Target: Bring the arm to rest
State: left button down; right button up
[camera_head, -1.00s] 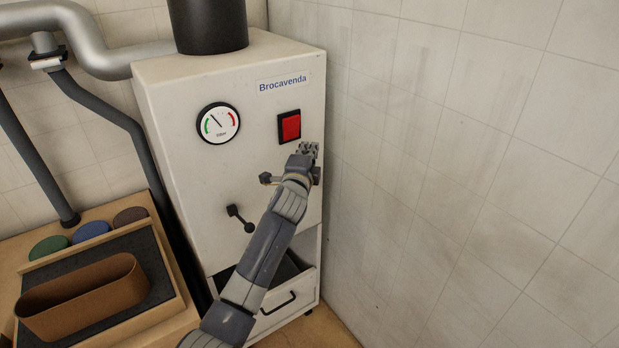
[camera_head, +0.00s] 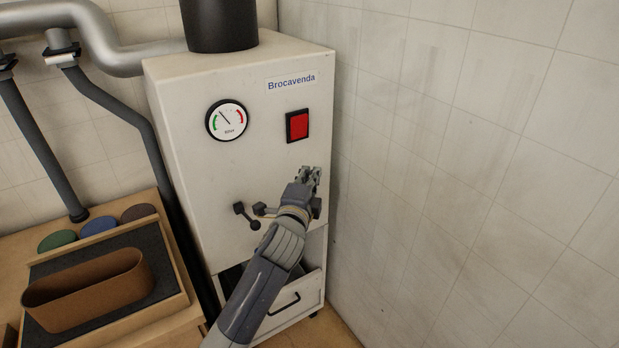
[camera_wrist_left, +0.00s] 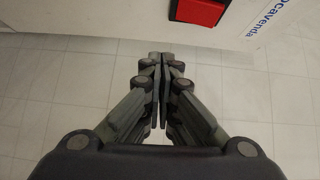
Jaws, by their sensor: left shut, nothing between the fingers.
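My left gripper (camera_head: 311,174) is in front of the white Brocavenda cabinet (camera_head: 185,120), below its red switch (camera_head: 298,125). Its fingers are shut with nothing between them, as the left wrist view (camera_wrist_left: 160,75) also shows. In that view the red switch (camera_wrist_left: 200,10) is at the top, apart from the fingertips. My left arm covers part of the lower cabinet front. My right gripper is not in view.
The cabinet front has a round gauge (camera_head: 227,120), a dark lever (camera_head: 246,216) and a partly open lower drawer (camera_head: 290,308). At left, a brown oblong form (camera_head: 90,290) lies on a workbench. A tiled wall (camera_head: 470,180) fills the right side.

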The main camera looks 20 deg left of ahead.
pick_arm(q)
jog(key=shift+s+d, duration=0.1)
jog(key=shift+s, duration=0.05)
dwell(0.3)
notch_tip(320, 180, down, 21)
jog(key=s+n+g+h, duration=0.1)
jog(key=s+n+g, duration=0.1)
jog(key=s+g, duration=0.15)
jog(key=s+f+n+g, duration=0.2)
jog(key=s+f, duration=0.4)
jog(key=f, duration=0.5)
jog(key=s+f+n+g, duration=0.25)
jog(key=s+f, duration=0.45)
jog(key=f, duration=0.5)
jog(key=s+f+n+g+h, duration=0.1)
jog(key=s+f+n+g, duration=0.1)
jog(key=s+f, duration=0.7)
jog(key=s+f+n+g, duration=0.1)
jog(key=s+f+g, duration=0.1)
jog(key=s+f, duration=0.65)
jog(key=s+f+n+g, duration=0.2)
jog(key=s, duration=1.1)
jog(key=s+a+f+n+g, duration=0.1)
jog(key=s+f+n+g, duration=0.1)
jog(key=s, duration=1)
jog(key=shift+s+f, duration=0.25)
jog(key=shift+s, duration=0.15)
